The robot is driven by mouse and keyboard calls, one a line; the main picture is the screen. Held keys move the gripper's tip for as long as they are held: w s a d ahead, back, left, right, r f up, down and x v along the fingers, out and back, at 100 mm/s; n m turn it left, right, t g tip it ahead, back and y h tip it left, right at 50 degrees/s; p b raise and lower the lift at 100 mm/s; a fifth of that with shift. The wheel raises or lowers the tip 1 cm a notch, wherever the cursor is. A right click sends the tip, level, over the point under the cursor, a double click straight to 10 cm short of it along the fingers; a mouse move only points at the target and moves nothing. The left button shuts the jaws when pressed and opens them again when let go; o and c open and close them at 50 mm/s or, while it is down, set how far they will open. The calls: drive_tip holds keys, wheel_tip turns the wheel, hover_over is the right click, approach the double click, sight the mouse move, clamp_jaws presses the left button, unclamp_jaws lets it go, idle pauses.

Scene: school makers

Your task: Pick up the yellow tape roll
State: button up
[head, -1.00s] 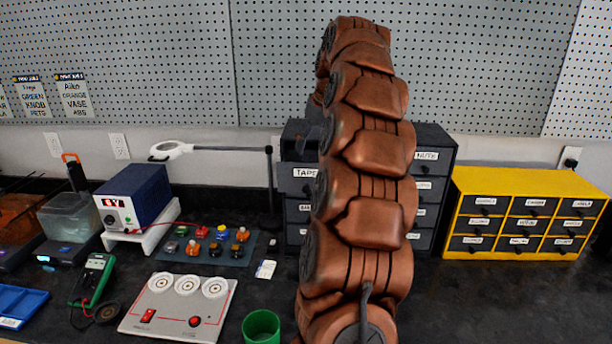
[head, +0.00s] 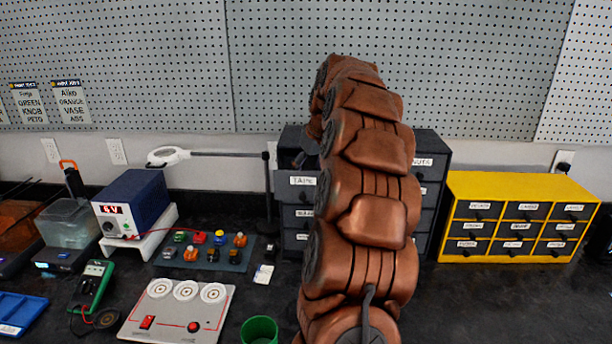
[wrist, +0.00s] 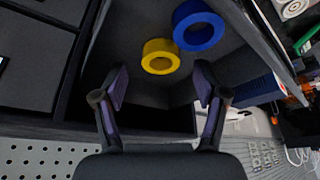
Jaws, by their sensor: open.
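The yellow tape roll (wrist: 160,57) lies on the dark floor of an open drawer or compartment (wrist: 115,50) in the wrist view. It is just beyond my gripper (wrist: 160,88), roughly centred between the two fingertips. My gripper is open and empty, with its fingers spread on either side of the view. A blue tape roll (wrist: 198,26) lies right beside the yellow one, up and to the right. In the head view my arm covers the middle of the dark drawer cabinet (head: 292,215), which has a "TAPE" label. The rolls and the fingers are hidden there.
Walls of the compartment rise close to the fingers. A yellow drawer cabinet (head: 447,215) stands at the right. A magnifier lamp (head: 170,156) reaches in from the cabinet's left. A blue power supply (head: 135,200), a button board and a green cup (head: 260,328) stand on the left bench.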

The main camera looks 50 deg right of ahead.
drive_tip(key=shift+x, duration=0.8)
drive_tip(key=shift+c, duration=0.3)
drive_tip(key=c, duration=1)
drive_tip(key=shift+a, duration=0.1)
